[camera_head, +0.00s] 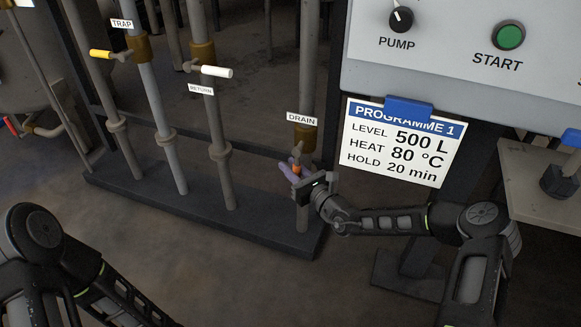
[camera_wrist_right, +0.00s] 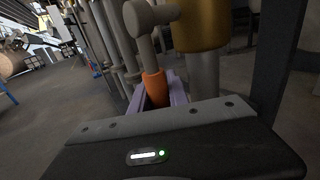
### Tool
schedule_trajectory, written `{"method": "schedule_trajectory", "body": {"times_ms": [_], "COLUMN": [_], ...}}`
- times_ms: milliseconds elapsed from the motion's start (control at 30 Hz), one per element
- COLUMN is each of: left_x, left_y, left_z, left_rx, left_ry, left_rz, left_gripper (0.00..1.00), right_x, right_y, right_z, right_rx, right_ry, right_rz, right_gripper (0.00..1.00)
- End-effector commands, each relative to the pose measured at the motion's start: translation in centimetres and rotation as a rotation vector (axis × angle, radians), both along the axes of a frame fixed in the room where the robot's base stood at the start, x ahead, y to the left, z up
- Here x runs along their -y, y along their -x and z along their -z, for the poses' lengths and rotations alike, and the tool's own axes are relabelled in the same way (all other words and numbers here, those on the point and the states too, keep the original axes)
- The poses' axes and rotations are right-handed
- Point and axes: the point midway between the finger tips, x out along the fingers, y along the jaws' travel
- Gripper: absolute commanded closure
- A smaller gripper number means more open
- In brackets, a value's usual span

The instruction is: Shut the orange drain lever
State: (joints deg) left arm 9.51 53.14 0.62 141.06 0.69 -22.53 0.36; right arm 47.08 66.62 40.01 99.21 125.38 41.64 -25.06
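The drain lever has an orange handle (camera_head: 296,168) and hangs down from its grey stem, roughly along the drain pipe, below the brass valve body (camera_head: 304,137) and the DRAIN label (camera_head: 302,119). My right gripper (camera_head: 291,171) is at the handle, its lavender fingers on either side of it. In the right wrist view, the orange handle (camera_wrist_right: 154,88) sits close between the fingers (camera_wrist_right: 157,98), which look shut on it; the handle's lower end is hidden by the gripper body. My left arm shows at the lower left, but its gripper is out of view.
The yellow trap lever (camera_head: 101,54) and white return lever (camera_head: 216,72) are on pipes to the left. The pipes stand on a dark plinth (camera_head: 265,228). A control panel (camera_head: 450,65) with a programme card (camera_head: 405,143) overhangs at the right. The floor in front is clear.

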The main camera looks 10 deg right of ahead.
Motion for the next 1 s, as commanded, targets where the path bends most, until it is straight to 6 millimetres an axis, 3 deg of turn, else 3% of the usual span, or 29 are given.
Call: {"method": "schedule_trajectory", "body": {"times_ms": [233, 1000], "left_x": [0.01, 0.01], "left_y": [0.01, 0.01], "left_z": [0.01, 0.01], "left_rx": [0.0, 0.0], "left_ry": [0.0, 0.0], "left_rz": [0.0, 0.0], "left_gripper": [0.64, 0.64], "right_x": [0.01, 0.01], "right_y": [0.0, 0.01], "right_z": [0.01, 0.02], "right_rx": [0.0, 0.0], "right_ry": [0.0, 0.0], "right_rz": [0.0, 0.0], "right_gripper": [1.0, 1.0]}}
